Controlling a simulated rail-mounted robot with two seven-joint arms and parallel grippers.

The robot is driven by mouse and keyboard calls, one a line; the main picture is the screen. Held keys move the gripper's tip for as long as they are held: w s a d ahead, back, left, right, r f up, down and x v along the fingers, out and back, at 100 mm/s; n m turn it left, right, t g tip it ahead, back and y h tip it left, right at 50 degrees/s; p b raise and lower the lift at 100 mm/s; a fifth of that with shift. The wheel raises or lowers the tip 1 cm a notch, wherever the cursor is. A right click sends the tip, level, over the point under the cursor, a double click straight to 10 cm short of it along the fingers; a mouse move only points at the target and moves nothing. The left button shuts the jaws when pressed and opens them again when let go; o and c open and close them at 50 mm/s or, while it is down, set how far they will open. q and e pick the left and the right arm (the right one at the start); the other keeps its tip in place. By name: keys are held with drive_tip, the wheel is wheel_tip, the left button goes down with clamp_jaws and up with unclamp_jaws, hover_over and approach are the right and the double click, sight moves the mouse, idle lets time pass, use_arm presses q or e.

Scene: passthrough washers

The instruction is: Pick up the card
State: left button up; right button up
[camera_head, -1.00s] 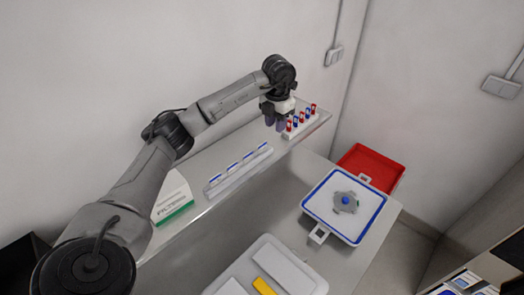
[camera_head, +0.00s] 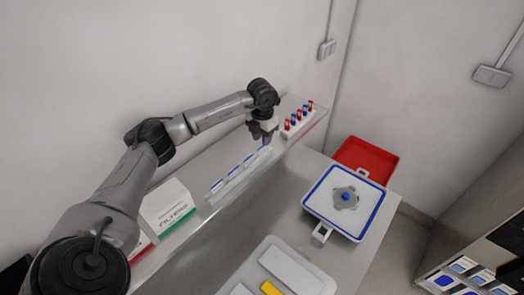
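My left gripper (camera_head: 265,140) hangs pointing down over the far end of a long, narrow light rack (camera_head: 216,192) on the shelf. The rack holds several white pieces with blue edges. The fingertips are at or just above the rack's far end; I cannot tell whether they touch anything. The fingers are too small and overlapped to show their gap. I cannot identify any one thing as the card for certain; the blue-edged pieces in the rack (camera_head: 233,172) are thin and may be cards. My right gripper is out of view.
A rack of red and blue tubes (camera_head: 299,119) stands beyond the gripper. A white-green filter box (camera_head: 167,209) stands nearer on the shelf. Below are a blue-rimmed tray (camera_head: 322,205), a red tray (camera_head: 352,153) and a pale tray (camera_head: 268,246). Blue-white packs (camera_head: 463,264) fill a lower-right shelf.

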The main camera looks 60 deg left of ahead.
sight(262, 148)
use_arm(q)
wheel_tip(262, 148, down, 4)
drive_tip(key=shift+r+p, duration=0.15)
drive_tip(key=shift+p, duration=0.65)
drive_tip(key=shift+a+f, duration=0.1)
drive_tip(key=shift+f, duration=0.7)
drive_tip(key=shift+c, duration=0.4)
clamp_jaws()
